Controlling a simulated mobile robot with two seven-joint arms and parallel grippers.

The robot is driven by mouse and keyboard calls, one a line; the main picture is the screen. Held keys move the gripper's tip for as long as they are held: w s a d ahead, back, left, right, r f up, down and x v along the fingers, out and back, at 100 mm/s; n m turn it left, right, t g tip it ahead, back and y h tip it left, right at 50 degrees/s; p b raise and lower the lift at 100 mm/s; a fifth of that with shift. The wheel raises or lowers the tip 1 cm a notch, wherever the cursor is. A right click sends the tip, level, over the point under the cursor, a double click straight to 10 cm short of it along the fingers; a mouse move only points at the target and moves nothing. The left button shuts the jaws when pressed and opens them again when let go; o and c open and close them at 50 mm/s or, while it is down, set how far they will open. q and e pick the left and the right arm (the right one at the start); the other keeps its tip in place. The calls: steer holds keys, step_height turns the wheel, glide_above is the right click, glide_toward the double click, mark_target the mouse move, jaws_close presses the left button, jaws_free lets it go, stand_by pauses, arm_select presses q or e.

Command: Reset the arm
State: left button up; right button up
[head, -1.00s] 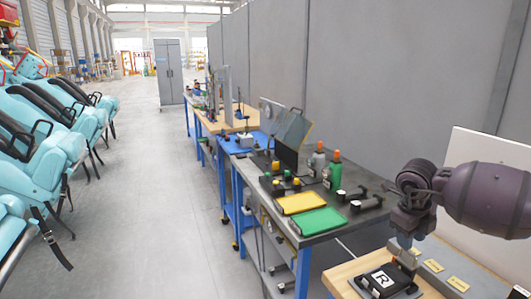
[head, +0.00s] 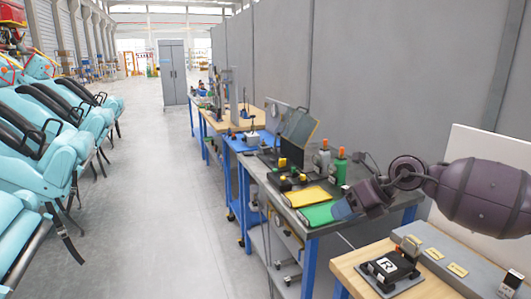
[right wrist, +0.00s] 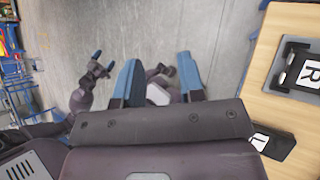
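My right gripper (head: 346,207) is in the air at the left of the wooden bench, in front of the green tray. In the right wrist view (right wrist: 160,85) its two blue fingers are apart with nothing held between them. A black piece marked R (head: 385,267) lies in a dark holder on the bench, apart from the gripper; it also shows at the right of the right wrist view (right wrist: 308,75). A black piece marked L (right wrist: 272,141) shows below it there. What seems to be my left gripper (right wrist: 93,70) is small in that view; its opening is unclear.
The wooden bench (head: 350,273) carries a grey labelled strip (head: 445,266). Behind it, a metal table holds a yellow tray (head: 306,196), a green tray (head: 318,214) and bottles. Turquoise coaster seats (head: 40,150) line the left. The grey aisle floor (head: 160,220) between is clear.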

steer(key=s+a+r+m+t+y, duration=0.2)
steer(key=a+r+m+t+y, duration=0.3)
steer(key=a+m+y, duration=0.4)
steer(key=s+d+f+m+t+h, duration=0.35)
steer(key=d+f+m+h, duration=0.25)
steer(key=f+m, duration=0.5)
steer(key=s+d+f+m+t+h, duration=0.2)
steer(key=d+f+m+t+h, duration=0.35)
steer(key=f+m, duration=0.55)
steer(key=s+d+f+m+g+h, duration=0.2)
steer(key=s+f+m, duration=0.3)
steer(key=s+f, duration=0.3)
steer(key=s+d+f+m+g+h, duration=0.3)
steer(key=s+d+f+m, duration=0.2)
steer(key=s+f, duration=0.4)
steer(key=s, duration=0.5)
steer(key=shift+s+f+g+h, duration=0.25)
steer(key=shift+s+g+h, duration=0.1)
steer(key=shift+s+g, duration=0.05)
